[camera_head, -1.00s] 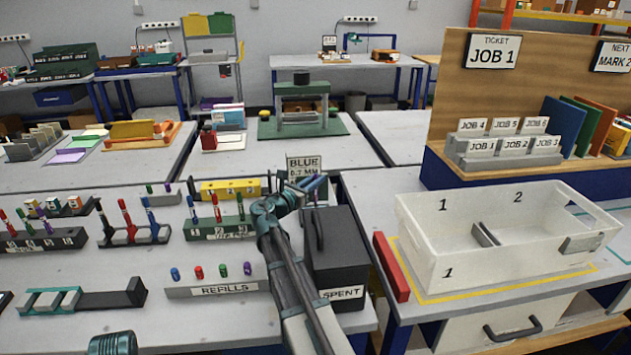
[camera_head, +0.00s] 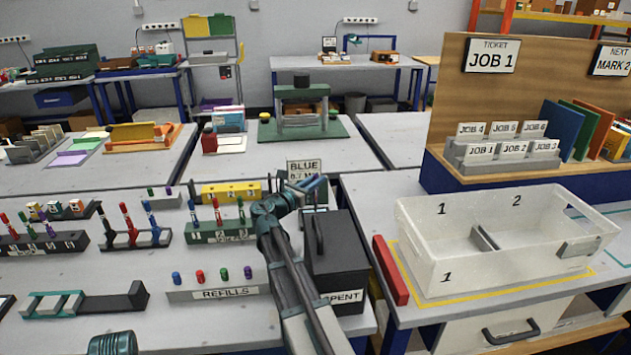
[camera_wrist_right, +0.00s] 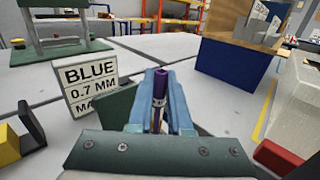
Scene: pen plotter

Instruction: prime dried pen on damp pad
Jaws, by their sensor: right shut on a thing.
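My right gripper (camera_head: 312,184) is shut on a purple pen (camera_wrist_right: 159,88), which stands roughly upright between the blue fingers in the right wrist view. The pen's lower end is hidden by the fingers and the gripper body. The gripper is at the blue 0.7 mm sign (camera_head: 304,168), which also shows left of the fingers in the right wrist view (camera_wrist_right: 88,88). I cannot pick out the damp pad with certainty.
A black spent box (camera_head: 340,250) stands beside my right forearm. A green rack (camera_head: 215,232) with several upright pens, a yellow block (camera_head: 230,190) and a refills strip (camera_head: 218,293) are to the left. A white bin (camera_head: 480,265) and a red bar (camera_head: 390,270) are to the right.

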